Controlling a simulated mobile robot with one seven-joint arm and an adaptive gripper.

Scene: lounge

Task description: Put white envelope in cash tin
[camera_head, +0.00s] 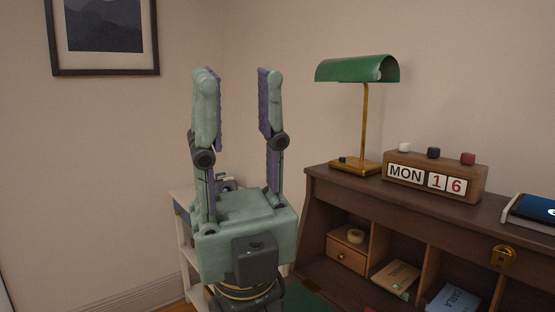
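My gripper (237,75) is raised in the middle-left of the head view, fingers pointing up. Its two fingers are wide apart with nothing between them, only bare wall behind. I cannot make out a white envelope in this view. I cannot make out a cash tin either. My gripper hides part of the area behind it, and the desk is cut off at the lower and right edges.
A dark wooden desk (318,205) stands at right. On top are a green lamp (358,69), a calendar block (435,176) and a dark-screened device (535,208). Its compartments hold a tan packet (396,276) and a blue item (453,299). A white stand (184,228) is behind my gripper.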

